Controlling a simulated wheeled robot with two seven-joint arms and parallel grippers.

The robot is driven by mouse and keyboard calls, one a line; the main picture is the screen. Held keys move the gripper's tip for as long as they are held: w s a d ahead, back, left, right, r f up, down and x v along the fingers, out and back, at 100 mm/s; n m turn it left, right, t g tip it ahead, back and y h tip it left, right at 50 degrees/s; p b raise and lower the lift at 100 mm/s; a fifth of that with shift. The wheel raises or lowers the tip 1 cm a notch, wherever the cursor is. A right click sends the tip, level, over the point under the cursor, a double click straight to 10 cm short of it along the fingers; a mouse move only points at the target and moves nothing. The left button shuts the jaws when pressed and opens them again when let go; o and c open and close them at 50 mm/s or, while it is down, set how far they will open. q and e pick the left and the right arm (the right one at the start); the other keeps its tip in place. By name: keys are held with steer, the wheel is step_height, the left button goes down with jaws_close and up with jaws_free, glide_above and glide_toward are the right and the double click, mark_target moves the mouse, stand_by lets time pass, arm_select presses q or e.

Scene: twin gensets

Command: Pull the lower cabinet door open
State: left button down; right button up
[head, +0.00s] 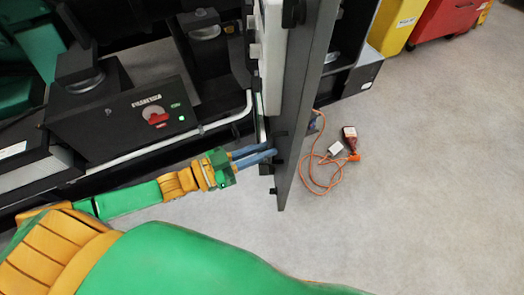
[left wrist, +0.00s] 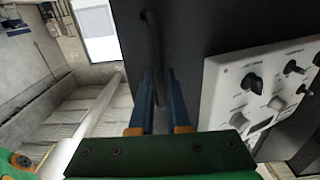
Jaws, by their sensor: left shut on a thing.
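The dark grey cabinet door (head: 303,95) shows nearly edge-on in the head view and stands out from the black machine. Its face also shows in the left wrist view (left wrist: 205,30). A dark upright bar handle (left wrist: 154,42) is on that face and runs down between the blue fingers of my left gripper (left wrist: 160,85). In the head view, my left gripper (head: 272,155) reaches the door from the left, shut on the handle, whose grasped part is mostly hidden. My right gripper is not in view.
A white control panel with knobs (left wrist: 262,92) sits on the door face beside the handle. A black box with a red switch (head: 156,117) is left. An orange cable (head: 312,175) and a small red device (head: 350,137) lie on the floor right of the door. Open floor (head: 430,190) lies right.

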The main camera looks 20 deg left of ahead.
arm_select(q)
steer(key=shift+w+a+r, duration=0.1)
steer(key=shift+w+r, duration=0.1)
steer(key=shift+r, duration=0.2)
steer(key=c, duration=1)
jaws_free()
steer(key=shift+f, duration=0.1)
steer(key=shift+o, duration=0.6)
steer(key=shift+w+a+f, duration=0.2)
steer(key=shift+w+f, duration=0.1)
steer(key=shift+w, duration=0.2)
steer(key=shift+s+d, duration=0.1)
steer(key=shift+s, duration=0.2)
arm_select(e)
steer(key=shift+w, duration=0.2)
arm_select(q)
steer(key=v, duration=0.7)
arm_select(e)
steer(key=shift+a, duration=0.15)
